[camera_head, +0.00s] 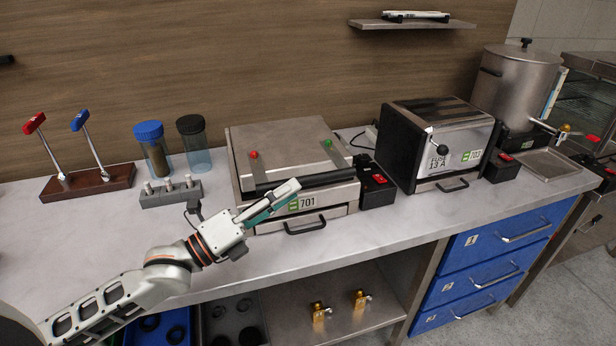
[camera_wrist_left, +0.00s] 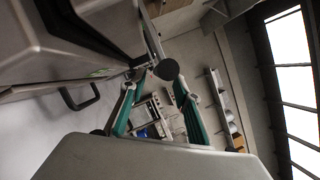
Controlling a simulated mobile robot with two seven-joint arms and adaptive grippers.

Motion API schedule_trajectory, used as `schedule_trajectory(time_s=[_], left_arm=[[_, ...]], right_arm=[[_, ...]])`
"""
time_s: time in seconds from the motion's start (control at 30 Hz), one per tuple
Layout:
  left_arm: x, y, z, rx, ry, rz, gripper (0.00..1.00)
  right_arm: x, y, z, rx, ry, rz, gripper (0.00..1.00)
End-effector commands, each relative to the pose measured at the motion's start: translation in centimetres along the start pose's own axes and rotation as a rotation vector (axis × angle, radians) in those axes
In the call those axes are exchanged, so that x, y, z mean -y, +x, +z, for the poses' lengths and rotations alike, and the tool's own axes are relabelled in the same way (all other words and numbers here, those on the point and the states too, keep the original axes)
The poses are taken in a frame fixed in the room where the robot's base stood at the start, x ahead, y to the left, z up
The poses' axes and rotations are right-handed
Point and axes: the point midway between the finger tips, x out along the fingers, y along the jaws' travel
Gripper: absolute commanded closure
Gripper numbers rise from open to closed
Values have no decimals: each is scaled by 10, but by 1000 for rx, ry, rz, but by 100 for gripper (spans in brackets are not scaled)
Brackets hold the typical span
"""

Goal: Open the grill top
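The grill (camera_head: 280,140) is a steel contact grill marked 701, standing on the counter. Its top looks lowered, and a dark handle bar (camera_head: 330,178) runs across its front. My left gripper (camera_head: 288,190) is at the front of the grill, by the left part of the handle bar. In the left wrist view my left gripper (camera_wrist_left: 158,88) has its teal fingers apart, with a round black end (camera_wrist_left: 167,70), apparently of the handle, showing between the tips. I cannot tell whether they touch it. My right gripper is not in view.
A control box with red switches (camera_head: 377,184) and a toaster (camera_head: 435,145) stand right of the grill. Left are a grey block with pegs (camera_head: 170,193), two lidded jars (camera_head: 155,155) and a wooden lever stand (camera_head: 88,182). The counter front left is clear.

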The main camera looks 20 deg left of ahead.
Motion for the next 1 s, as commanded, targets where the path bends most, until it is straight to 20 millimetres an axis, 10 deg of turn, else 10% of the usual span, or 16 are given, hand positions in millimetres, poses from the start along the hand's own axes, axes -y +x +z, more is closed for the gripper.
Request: schedule_trajectory(time_s=[0.33, 0.77, 0.9, 1.0], left_arm=[[1, 47, 1, 2, -1, -1, 68], [0, 56, 0, -1, -1, 1, 68], [0, 56, 0, -1, -1, 1, 100], [0, 56, 0, -1, 0, 1, 100]], right_arm=[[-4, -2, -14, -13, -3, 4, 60], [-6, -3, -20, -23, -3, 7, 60], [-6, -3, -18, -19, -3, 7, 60], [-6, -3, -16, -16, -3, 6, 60]])
